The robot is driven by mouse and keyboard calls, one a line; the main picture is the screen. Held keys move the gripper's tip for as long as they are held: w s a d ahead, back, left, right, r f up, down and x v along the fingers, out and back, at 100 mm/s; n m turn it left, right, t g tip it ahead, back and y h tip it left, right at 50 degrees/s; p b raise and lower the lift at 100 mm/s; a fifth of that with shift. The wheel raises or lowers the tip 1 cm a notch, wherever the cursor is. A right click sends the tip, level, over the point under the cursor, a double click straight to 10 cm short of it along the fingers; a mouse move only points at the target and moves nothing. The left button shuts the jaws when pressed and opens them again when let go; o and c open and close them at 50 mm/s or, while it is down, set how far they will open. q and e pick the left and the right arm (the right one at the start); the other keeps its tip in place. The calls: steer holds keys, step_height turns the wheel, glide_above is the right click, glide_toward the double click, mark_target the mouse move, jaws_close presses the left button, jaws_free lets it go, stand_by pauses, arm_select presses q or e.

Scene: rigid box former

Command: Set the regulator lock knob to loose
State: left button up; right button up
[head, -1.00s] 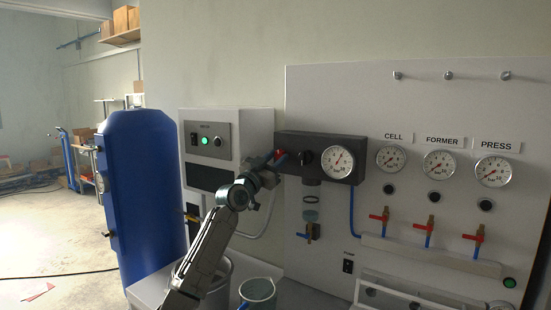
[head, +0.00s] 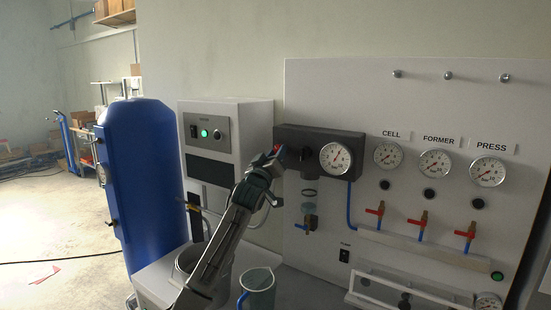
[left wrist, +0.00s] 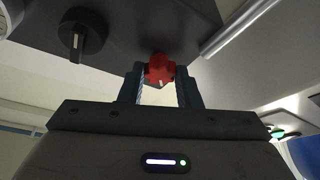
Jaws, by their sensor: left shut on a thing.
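The dark regulator block (head: 318,140) is on the pale panel, with a round white gauge (head: 335,157) on its face. A small red knob (head: 276,149) shows at its left end. In the left wrist view the red knob (left wrist: 158,68) has a small white mark and sits between the two fingertips. My left gripper (head: 270,160) is shut on this red knob; its fingers (left wrist: 160,80) stand on either side of it. A larger black knob (left wrist: 83,35) is beside it on the block, clear of the fingers. My right gripper is not in view.
The blue tank (head: 143,190) stands left of a grey control box (head: 225,140) with a green light. Right of the regulator are several gauges and red-handled valves (head: 375,211).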

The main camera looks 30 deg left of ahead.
arm_select(q)
steer(key=n+g+y+b, duration=0.1)
steer(key=n+b, duration=0.2)
steer(key=n, duration=0.1)
steer(key=n+g+y+b, duration=0.1)
steer(key=n+b, duration=0.2)
steer(key=n, duration=0.1)
steer(key=n+g+y+b, duration=0.1)
steer(key=n+g+b, duration=0.1)
steer(key=n+b, duration=0.2)
steer(key=shift+d+r, duration=0.2)
steer(key=shift+n, duration=0.4)
steer(key=o, duration=1)
steer(key=shift+c, duration=0.2)
